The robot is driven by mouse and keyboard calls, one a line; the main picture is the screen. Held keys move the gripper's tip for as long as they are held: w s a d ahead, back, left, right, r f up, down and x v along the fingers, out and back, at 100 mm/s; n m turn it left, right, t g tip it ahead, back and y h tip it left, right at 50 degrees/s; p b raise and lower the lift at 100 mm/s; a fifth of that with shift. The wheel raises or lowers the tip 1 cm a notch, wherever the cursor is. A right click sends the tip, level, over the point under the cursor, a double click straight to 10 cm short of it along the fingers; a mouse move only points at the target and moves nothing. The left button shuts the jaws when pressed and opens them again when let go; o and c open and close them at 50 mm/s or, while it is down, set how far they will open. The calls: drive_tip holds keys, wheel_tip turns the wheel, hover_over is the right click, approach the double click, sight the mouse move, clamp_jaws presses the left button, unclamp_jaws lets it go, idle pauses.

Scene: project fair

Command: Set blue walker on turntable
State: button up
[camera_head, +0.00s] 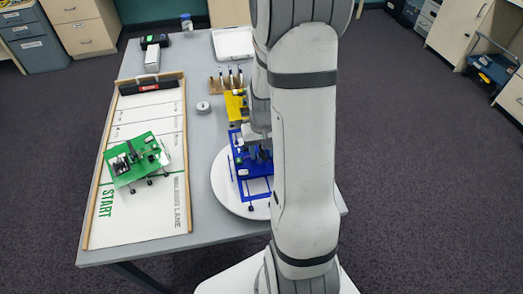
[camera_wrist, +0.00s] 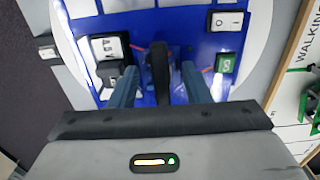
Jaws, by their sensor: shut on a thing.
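The blue walker (camera_head: 242,168), a blue plate with small parts and black feet, is over the white round turntable (camera_head: 224,190) near the table's front. Whether its feet touch the disc, I cannot tell. My gripper (camera_head: 258,152) reaches down to the walker, partly hidden by my arm. In the wrist view my gripper (camera_wrist: 158,82) has its fingers on either side of a black upright part on the blue walker (camera_wrist: 182,42), and is shut on it. The turntable (camera_wrist: 72,58) shows as a white disc beyond the plate edges.
A green walker (camera_head: 128,172) stands on the wood-edged walking lane (camera_head: 150,220) at left. A yellow walker (camera_head: 234,106) and a tool rack (camera_head: 217,84) are behind the turntable. A white tray (camera_head: 233,42) lies farther back. A small grey round thing (camera_head: 203,107) sits between lane and rack.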

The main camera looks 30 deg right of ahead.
drive_tip(key=shift+f, duration=0.15)
drive_tip(key=o, duration=1.1)
wheel_tip(320, 180, up, 12)
drive_tip(key=s+a+r+n+t, duration=0.1)
drive_tip(key=s+a+r, duration=0.1)
drive_tip(key=s+a, duration=0.2)
drive_tip(key=s+a+r+n+t, duration=0.1)
drive_tip(key=s+a+r, duration=0.2)
drive_tip(key=s+a, duration=0.1)
drive_tip(key=s+a+r+n+t, duration=0.1)
drive_tip(key=s+a+r, duration=0.2)
drive_tip(key=s+a, duration=0.1)
drive_tip(key=shift+s+a+r, duration=0.1)
drive_tip(key=shift+s+a, duration=0.25)
drive_tip(key=shift+s, duration=0.05)
